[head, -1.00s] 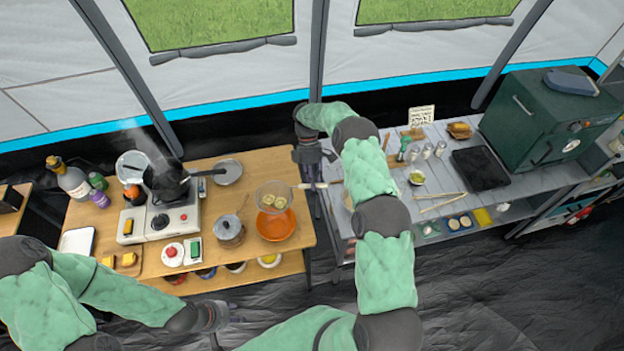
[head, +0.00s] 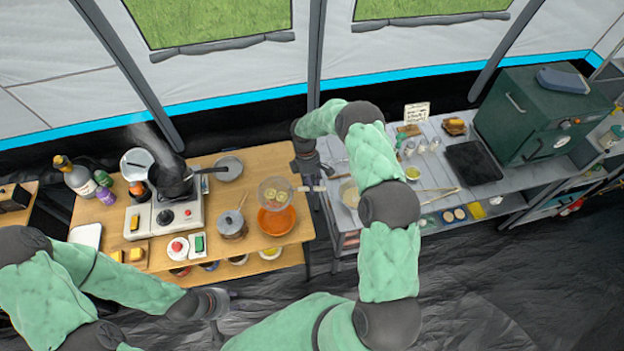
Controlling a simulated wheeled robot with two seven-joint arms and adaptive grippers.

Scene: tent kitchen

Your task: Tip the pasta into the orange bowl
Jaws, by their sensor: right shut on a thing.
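The orange bowl (head: 277,223) stands at the right end of the wooden table. A round, see-through strainer (head: 265,184) with pale yellow pieces of pasta (head: 275,194) in it is above the bowl's far side and hides part of it. My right gripper (head: 308,182) is shut on the strainer's light handle, to the right of the bowl. The strainer looks roughly level. My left gripper (head: 217,312) is low, in front of the wooden table and away from the bowl. I cannot tell whether its fingers are open.
A stove (head: 166,212) with a steaming dark pan (head: 172,180) is further left. A grey table (head: 430,165) with a black tray (head: 473,163) stands to the right, past a narrow gap.

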